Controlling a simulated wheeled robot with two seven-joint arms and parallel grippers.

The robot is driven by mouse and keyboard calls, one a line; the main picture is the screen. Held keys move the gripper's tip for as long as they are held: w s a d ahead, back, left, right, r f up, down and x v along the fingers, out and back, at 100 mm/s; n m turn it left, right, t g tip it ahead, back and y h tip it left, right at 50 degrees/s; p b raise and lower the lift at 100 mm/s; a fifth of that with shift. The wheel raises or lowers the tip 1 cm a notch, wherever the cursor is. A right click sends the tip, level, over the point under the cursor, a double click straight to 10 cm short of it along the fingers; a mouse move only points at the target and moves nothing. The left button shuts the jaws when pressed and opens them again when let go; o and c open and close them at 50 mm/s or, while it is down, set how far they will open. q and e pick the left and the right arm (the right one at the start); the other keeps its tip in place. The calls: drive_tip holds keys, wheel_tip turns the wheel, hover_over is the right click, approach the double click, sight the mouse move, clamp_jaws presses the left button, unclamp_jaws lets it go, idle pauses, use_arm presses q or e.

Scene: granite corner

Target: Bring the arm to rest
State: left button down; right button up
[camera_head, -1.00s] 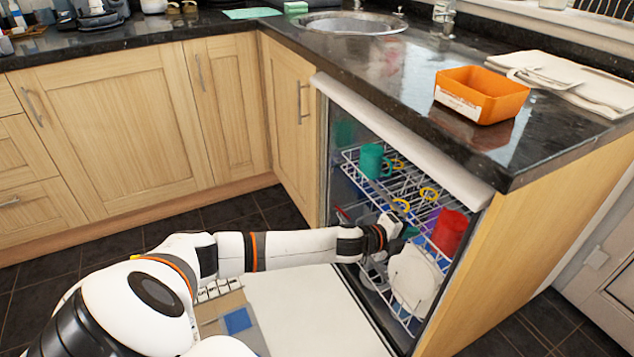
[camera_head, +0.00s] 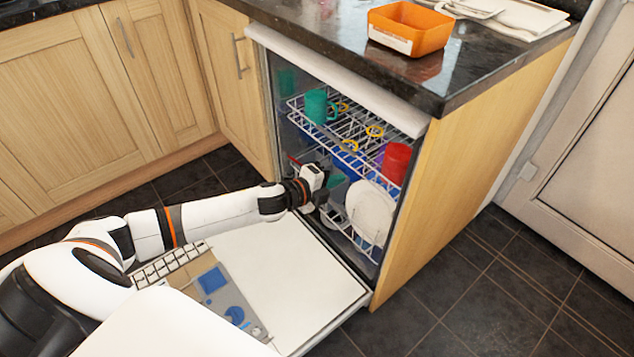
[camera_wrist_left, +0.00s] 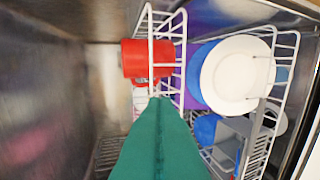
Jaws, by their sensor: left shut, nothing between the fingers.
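My left gripper (camera_head: 338,178) is at the opening of the dishwasher, left of the white plate (camera_head: 370,212) and below the upper rack (camera_head: 345,130). Its teal fingers (camera_wrist_left: 160,105) are pressed together with a seam between them and hold nothing. My left arm reaches in from the left above the open dishwasher door (camera_head: 290,265). In the left wrist view the fingers point into the dishwasher, toward a red cup (camera_wrist_left: 148,60), with the white plate (camera_wrist_left: 235,75) to the right. The right gripper is not in view.
A green mug (camera_head: 317,106) and a red cup (camera_head: 396,162) are in the upper rack. A grey cutlery basket (camera_wrist_left: 240,130) shows in the left wrist view. An orange box (camera_head: 410,28) stands on the dark worktop. The floor right of the door is clear.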

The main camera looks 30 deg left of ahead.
use_arm(q)
drive_tip(key=v, duration=0.5)
